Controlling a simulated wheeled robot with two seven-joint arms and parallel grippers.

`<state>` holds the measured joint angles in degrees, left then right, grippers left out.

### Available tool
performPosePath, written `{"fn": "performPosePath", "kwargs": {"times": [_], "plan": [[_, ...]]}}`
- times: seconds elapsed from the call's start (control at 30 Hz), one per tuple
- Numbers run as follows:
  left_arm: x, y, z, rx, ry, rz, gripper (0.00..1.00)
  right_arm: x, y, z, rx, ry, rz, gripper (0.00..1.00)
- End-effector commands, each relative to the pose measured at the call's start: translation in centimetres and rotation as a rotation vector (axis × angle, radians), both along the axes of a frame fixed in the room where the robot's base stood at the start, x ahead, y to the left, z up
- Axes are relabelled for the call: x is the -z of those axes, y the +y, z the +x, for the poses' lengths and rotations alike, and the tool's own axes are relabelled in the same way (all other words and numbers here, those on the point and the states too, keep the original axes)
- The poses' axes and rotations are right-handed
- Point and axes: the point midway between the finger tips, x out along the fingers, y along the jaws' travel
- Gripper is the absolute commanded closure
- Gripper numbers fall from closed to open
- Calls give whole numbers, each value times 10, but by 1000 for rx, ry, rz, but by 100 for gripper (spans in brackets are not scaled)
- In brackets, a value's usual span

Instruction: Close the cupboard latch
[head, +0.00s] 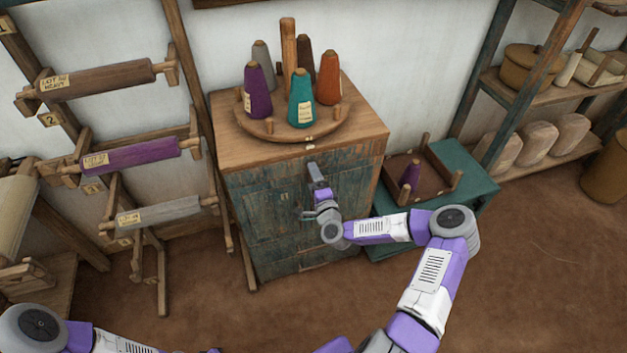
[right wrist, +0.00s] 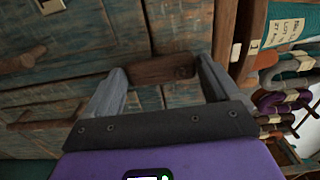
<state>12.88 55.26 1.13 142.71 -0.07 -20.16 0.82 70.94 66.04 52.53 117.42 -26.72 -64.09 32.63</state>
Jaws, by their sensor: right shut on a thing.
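The cupboard (head: 265,215) is a worn blue-green wooden cabinet with a brown top, standing against the wall. Its front also fills much of the right wrist view (right wrist: 75,85). My right gripper (head: 314,170) is at the upper part of the cupboard front. In the right wrist view its two grey fingers (right wrist: 160,80) are shut on a short brown wooden latch bar (right wrist: 160,70) with a dark pin near one end. The bar lies across a seam in the front. In the head view the gripper hides the latch. My left gripper is out of view; only its arm shows at bottom left.
A round board (head: 262,130) with several yarn cones stands on the cupboard top. A low teal table (head: 465,180) with a cone tray is close on the right. A rack of labelled rollers (head: 130,155) stands left. Open floor (head: 540,270) lies at right.

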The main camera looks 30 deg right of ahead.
Motion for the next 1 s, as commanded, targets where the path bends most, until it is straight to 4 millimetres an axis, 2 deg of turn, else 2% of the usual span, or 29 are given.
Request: {"fn": "performPosePath", "kwargs": {"times": [0.23,0.27,0.33,0.57,0.67,1.0], "plan": [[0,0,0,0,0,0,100,0,-2,0,4,1,-6,41],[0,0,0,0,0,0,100,0,-2,0,4,1,-6,9],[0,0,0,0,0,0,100,0,-2,0,4,0,-6,0],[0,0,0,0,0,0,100,0,-1,-1,2,1,-4,0],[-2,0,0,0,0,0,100,-1,1,-8,1,1,-3,0],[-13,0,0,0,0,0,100,0,12,-60,3,4,-4,0]]}}
